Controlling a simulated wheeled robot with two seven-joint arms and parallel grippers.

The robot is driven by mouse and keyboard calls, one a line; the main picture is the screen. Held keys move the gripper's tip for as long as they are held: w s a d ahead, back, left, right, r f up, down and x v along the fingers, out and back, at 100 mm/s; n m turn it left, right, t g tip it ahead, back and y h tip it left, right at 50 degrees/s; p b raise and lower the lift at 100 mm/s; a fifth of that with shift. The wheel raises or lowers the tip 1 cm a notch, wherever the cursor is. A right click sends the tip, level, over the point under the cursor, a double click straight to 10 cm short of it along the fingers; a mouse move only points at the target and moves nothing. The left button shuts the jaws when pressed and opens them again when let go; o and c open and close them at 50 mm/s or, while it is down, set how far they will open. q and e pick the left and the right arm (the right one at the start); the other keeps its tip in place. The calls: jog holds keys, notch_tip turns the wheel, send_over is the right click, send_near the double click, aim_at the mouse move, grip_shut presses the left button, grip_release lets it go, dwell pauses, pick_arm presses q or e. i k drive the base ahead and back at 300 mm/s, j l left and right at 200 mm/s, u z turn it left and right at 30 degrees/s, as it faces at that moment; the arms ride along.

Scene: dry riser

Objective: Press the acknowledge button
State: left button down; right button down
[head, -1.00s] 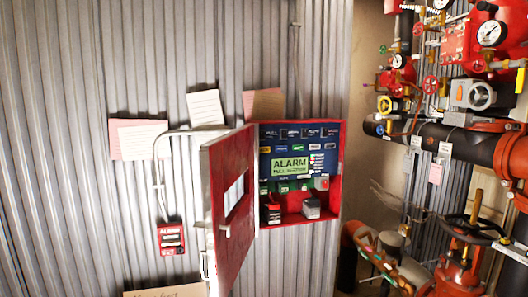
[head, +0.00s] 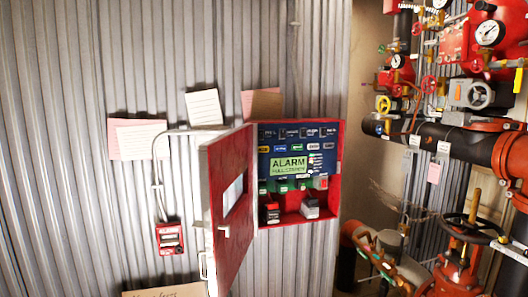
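A red alarm panel box (head: 338,165) hangs on the corrugated wall with its door (head: 231,205) swung open to the left. Inside is a blue control face (head: 264,142) with a lit green display (head: 289,167) reading ALARM. Rows of small labelled buttons and lamps (head: 296,148) lie above and below the display. The lettering is too small to tell which one is the acknowledge button. Two small blocks, one red and dark (head: 271,213) and one grey (head: 310,208), sit at the box bottom. Neither of my grippers shows in the head view.
A red pull station (head: 169,238) is on the wall left of the door. Paper notes (head: 204,107) are fixed above. Red valves, gauges (head: 489,33) and a thick black pipe (head: 440,137) crowd the right. The space before the panel looks clear, apart from the open door.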

aim_at(264, 148)
jog(key=i+l, duration=0.45)
jog(key=l, duration=0.15)
jog(key=i+l, duration=0.45)
jog(key=l, duration=0.15)
jog(key=i+l, duration=0.5)
